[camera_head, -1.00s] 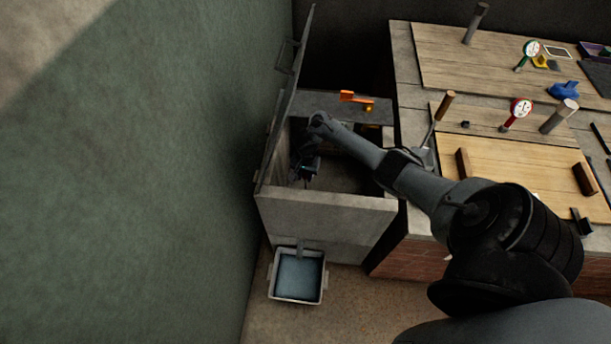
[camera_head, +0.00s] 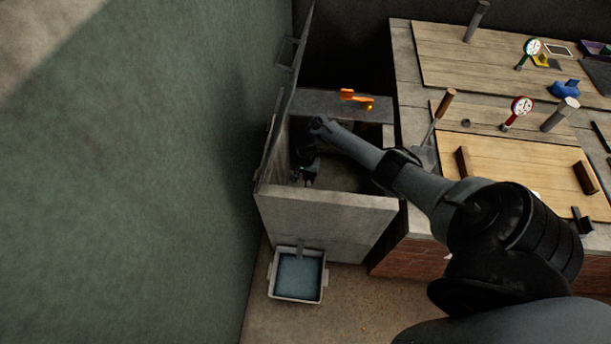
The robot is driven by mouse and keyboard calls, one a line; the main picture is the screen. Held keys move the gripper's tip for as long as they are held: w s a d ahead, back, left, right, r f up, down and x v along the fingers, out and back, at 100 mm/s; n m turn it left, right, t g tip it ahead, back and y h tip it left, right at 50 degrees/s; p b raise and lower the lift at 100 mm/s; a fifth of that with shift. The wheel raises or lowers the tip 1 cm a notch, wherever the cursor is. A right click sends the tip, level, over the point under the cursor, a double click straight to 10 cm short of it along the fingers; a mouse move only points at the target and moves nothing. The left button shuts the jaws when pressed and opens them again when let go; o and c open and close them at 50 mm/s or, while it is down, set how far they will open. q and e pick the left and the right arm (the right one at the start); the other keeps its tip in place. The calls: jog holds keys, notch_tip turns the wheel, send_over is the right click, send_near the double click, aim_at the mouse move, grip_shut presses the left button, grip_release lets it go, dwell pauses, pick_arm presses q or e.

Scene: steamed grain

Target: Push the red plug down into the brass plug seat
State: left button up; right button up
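My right arm reaches in from the lower right, and its gripper (camera_head: 306,173) points down inside the open stone box (camera_head: 325,222), near the box's left wall. The gripper is small and dark here, so I cannot tell whether its fingers are open or shut. I cannot make out the red plug or the brass plug seat; the front wall and my arm hide much of the box's floor. My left gripper is not in view.
The box's lid (camera_head: 287,95) stands open along its left side. An orange-handled tap (camera_head: 355,97) sits at the box's back edge. A white basin (camera_head: 298,277) of water stands below the spout in front. A counter with boards (camera_head: 525,172), gauges and tools lies right.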

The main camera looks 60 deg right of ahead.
jog(key=shift+o, duration=0.2)
jog(key=shift+r, duration=0.3)
notch_tip(320, 180, up, 10)
jog(key=p, duration=0.7)
jog(key=shift+r, duration=0.1)
